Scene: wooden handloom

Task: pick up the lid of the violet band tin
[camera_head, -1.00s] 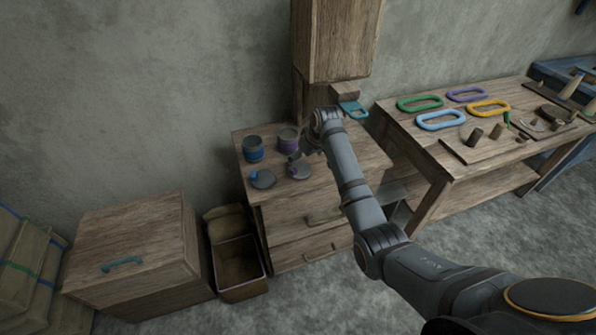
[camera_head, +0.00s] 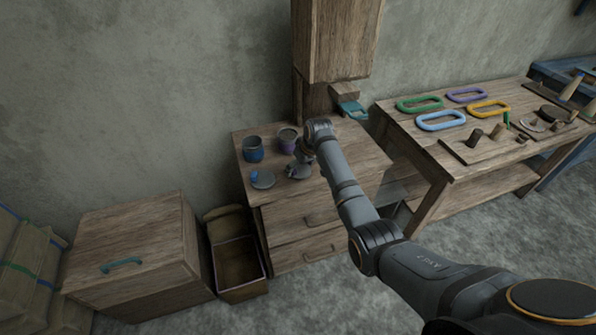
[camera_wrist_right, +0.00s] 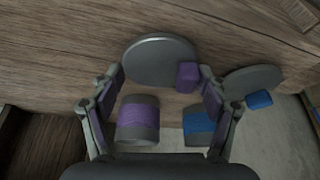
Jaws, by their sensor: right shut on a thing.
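The violet band tin (camera_head: 288,140) stands open on the wooden drawer cabinet; it also shows in the right wrist view (camera_wrist_right: 138,122). Its lid, a grey disc with a violet knob (camera_wrist_right: 160,62), is between the fingers of my right gripper (camera_wrist_right: 162,72). The gripper is shut on the lid, with one finger at each side of the disc. In the head view the right gripper (camera_head: 300,168) reaches down over the lid, partly hiding it, just in front of the violet band tin. I cannot tell whether the lid touches the cabinet top. My left gripper is not in view.
The blue band tin (camera_head: 253,150) stands left of the violet one, with its blue-knobbed lid (camera_head: 263,180) in front. A wooden post (camera_head: 335,45) rises behind the cabinet. An open box (camera_head: 238,265) stands below left. A workbench (camera_head: 440,160) with coloured rings is at right.

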